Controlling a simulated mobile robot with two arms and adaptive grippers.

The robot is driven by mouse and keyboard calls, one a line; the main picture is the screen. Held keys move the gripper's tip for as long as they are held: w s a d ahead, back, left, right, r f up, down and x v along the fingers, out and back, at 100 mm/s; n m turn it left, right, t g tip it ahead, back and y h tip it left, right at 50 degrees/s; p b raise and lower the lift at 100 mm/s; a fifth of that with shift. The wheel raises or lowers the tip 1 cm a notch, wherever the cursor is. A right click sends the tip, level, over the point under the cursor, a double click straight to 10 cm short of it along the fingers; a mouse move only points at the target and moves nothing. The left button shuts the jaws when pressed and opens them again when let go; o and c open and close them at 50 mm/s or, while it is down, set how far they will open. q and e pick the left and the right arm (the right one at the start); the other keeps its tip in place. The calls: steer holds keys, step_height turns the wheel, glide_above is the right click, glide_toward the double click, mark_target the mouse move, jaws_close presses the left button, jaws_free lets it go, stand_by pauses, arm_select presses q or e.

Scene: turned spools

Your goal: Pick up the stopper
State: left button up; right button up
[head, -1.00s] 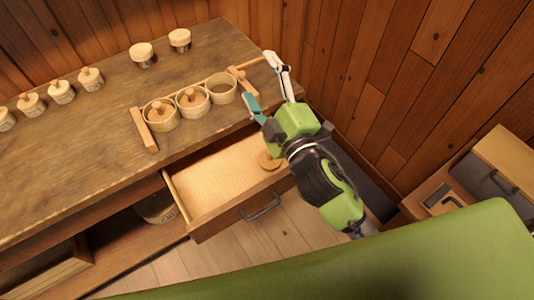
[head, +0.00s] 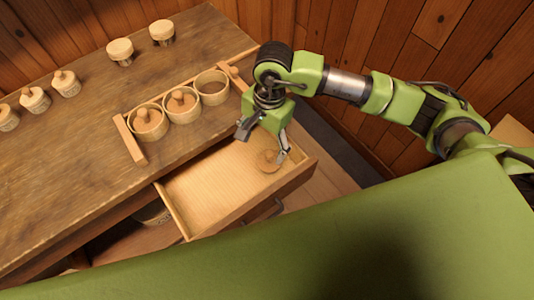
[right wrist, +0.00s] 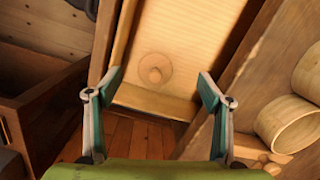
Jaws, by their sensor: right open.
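The stopper (head: 267,161), a round wooden disc with a small knob, lies in the open drawer (head: 205,187) near its right end. It also shows whole in the right wrist view (right wrist: 155,69), knob facing the camera. My right gripper (head: 263,143) is open and empty, pointing down above the drawer. One finger partly covers the stopper in the head view. In the right wrist view the spread fingers (right wrist: 160,80) stand either side of the stopper, apart from it. My left gripper is not in view.
On the worktop (head: 70,160) a wooden rack (head: 131,140) holds three round cups, two with knobbed stoppers in them and the right one (head: 212,87) open. Several lidded jars (head: 120,51) stand behind and left. The drawer front and side walls surround the stopper.

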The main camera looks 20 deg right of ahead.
mark_target(269, 160)
steer(key=shift+w+d+h, duration=0.25)
steer(key=shift+d, duration=0.35)
steer(key=shift+w+d+h, duration=0.25)
steer(key=shift+d, duration=0.35)
steer(key=shift+d+f, duration=0.15)
steer(key=shift+d, duration=0.2)
step_height(269, 160, down, 7)
steer(key=b, duration=0.4)
steer(key=shift+a+f, duration=0.1)
steer(key=shift+f, duration=0.05)
steer(key=f+b, duration=0.1)
steer(key=f, duration=0.1)
steer(key=f+b, duration=0.1)
steer(key=f, duration=0.1)
steer(key=f+b, duration=0.1)
steer(key=f, duration=0.1)
steer(key=shift+w+a, duration=0.2)
steer(key=shift+w, duration=0.2)
steer(key=c, duration=1.2)
